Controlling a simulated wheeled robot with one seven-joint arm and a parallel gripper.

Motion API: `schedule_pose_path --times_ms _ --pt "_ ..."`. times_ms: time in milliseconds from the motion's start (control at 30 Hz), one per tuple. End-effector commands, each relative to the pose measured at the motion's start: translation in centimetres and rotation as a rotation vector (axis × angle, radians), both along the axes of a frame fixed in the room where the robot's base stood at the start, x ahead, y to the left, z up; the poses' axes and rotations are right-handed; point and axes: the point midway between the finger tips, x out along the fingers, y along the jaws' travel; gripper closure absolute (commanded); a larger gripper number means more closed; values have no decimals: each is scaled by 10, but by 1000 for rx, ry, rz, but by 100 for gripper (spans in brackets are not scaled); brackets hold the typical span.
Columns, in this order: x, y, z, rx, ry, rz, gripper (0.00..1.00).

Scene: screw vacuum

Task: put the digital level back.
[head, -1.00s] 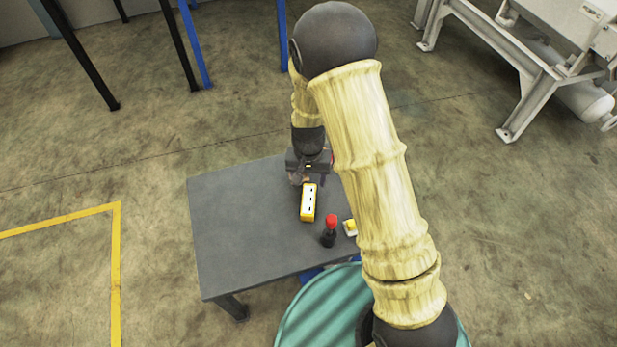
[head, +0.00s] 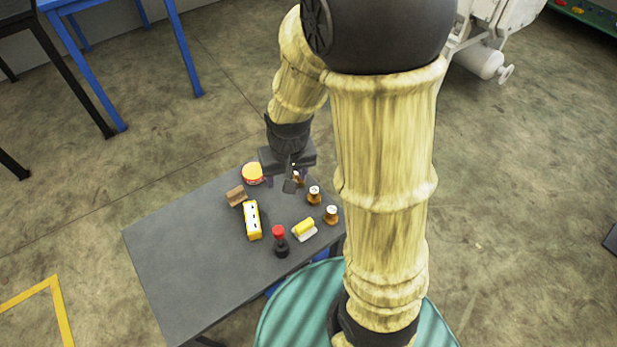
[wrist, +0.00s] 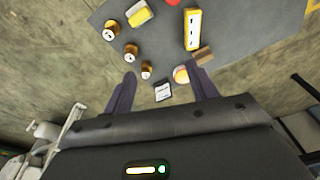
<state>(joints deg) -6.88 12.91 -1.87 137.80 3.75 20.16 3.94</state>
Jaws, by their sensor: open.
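A small grey square piece with a pale face (head: 289,186) stands at the back of the table; it looks like the digital level, though I cannot be sure. In the wrist view this piece (wrist: 162,91) shows between my two dark fingers. A longer yellow bar with a white, black-marked top (head: 252,220) lies nearer; it also shows in the wrist view (wrist: 192,29). My gripper (head: 287,181) is open above the back edge, its fingers apart on either side of the square piece, with no contact visible. The exact height gap cannot be told.
Brown cans with pale tops (head: 314,195) stand along the right edge. A yellow-orange round tin (head: 252,175) and brown block (head: 237,196) are left of my gripper. A red-topped black item (head: 280,242) and yellow-white piece (head: 304,230) lie nearer. The table's left part (head: 185,250) is clear.

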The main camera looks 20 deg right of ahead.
Motion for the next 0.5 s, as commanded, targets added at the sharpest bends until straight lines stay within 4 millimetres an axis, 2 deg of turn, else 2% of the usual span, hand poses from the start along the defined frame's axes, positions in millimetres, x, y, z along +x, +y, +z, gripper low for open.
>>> schedule_pose_path --times_ms 33,200,333,500 --pt "-12 -10 11 -4 -22 3 42" --pt "-44 -29 31 -28 -65 26 42" --pt "-53 -34 35 -37 -74 35 42" --pt "-53 -34 35 -37 -74 36 42"
